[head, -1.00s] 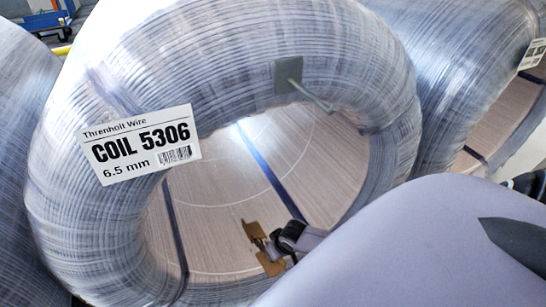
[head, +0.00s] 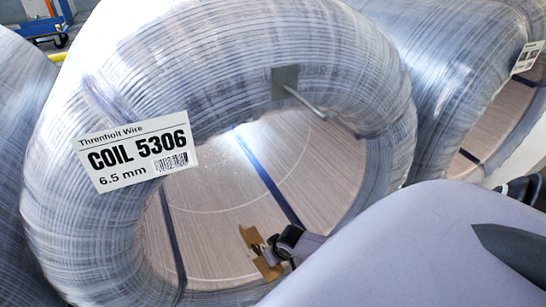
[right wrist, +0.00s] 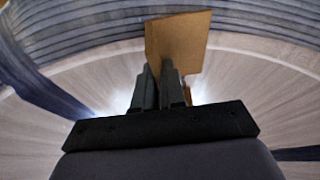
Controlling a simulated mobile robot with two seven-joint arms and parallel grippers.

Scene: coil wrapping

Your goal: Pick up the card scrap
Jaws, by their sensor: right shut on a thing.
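The card scrap (head: 252,239) is a small brown folded piece inside the opening of the wrapped coil (head: 110,215). My right gripper (head: 272,245) is shut on the card scrap, over the pale round surface (head: 215,205) in the coil's opening. In the right wrist view the card scrap (right wrist: 178,42) stands up from between the closed fingers (right wrist: 160,85). The fingers hide part of the card. I cannot tell whether the card touches the surface behind it. My left gripper is not in view.
A label (head: 137,152) reading COIL 5306 is on the coil's front. A grey patch with a rod (head: 287,84) sticks out at the upper inner edge. Dark blue straps (head: 268,178) cross the opening. Another wrapped coil (head: 455,70) stands close on the right.

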